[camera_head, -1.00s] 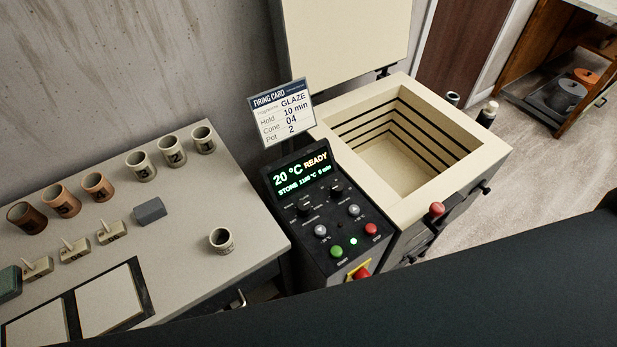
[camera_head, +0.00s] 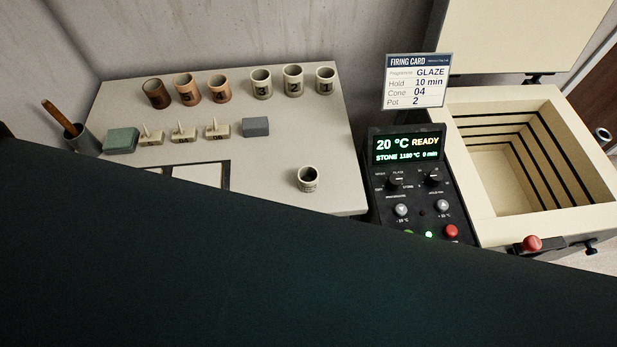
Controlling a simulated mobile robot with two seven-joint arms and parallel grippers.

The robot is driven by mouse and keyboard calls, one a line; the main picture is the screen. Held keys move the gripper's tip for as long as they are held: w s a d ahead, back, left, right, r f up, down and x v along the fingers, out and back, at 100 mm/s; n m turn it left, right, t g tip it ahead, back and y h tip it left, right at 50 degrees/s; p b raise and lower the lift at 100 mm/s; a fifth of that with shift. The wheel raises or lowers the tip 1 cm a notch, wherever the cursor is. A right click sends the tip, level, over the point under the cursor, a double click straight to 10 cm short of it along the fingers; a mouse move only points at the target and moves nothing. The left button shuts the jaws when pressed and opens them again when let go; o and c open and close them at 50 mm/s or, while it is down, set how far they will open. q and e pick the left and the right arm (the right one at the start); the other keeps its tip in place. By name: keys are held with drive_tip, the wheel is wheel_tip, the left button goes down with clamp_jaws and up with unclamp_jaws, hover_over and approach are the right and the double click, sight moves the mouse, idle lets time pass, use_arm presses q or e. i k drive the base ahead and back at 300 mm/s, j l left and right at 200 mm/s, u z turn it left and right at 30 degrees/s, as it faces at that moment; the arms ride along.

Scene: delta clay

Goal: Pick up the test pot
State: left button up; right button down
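Several small pots stand in a row at the back of the grey table. Three are cream, marked 3 (camera_head: 261,85), 2 (camera_head: 293,82) and 1 (camera_head: 325,82). Three are reddish brown: a dark one (camera_head: 157,94) at the left, a middle one (camera_head: 188,91) and a right one (camera_head: 219,90). One more cream pot (camera_head: 308,181) stands alone near the front right of the table, upright, with dark marks too small to read. The firing card (camera_head: 416,81) reads GLAZE, 10 min, cone 04, pot 2. Neither gripper is in view.
The kiln (camera_head: 461,213) stands open and empty at right. Its control panel (camera_head: 408,183) reads 20 °C READY. On the table (camera_head: 345,155) are cone pieces (camera_head: 184,137), a green block (camera_head: 121,141) and a grey block (camera_head: 256,127). A large dark surface hides the lower part.

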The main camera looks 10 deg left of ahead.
sight(307, 176)
drive_tip(key=l+u, duration=0.15)
drive_tip(key=l, duration=0.3)
drive_tip(key=k+l+u, duration=0.1)
drive_tip(key=l, duration=0.3)
drive_tip(key=k+l+u, duration=0.15)
drive_tip(key=l, duration=0.25)
drive_tip(key=k+l+u, duration=0.15)
drive_tip(key=l, duration=0.25)
drive_tip(key=k+l+u, duration=0.15)
drive_tip(key=l, duration=0.25)
drive_tip(key=k+l+u, duration=0.1)
drive_tip(key=l, duration=0.25)
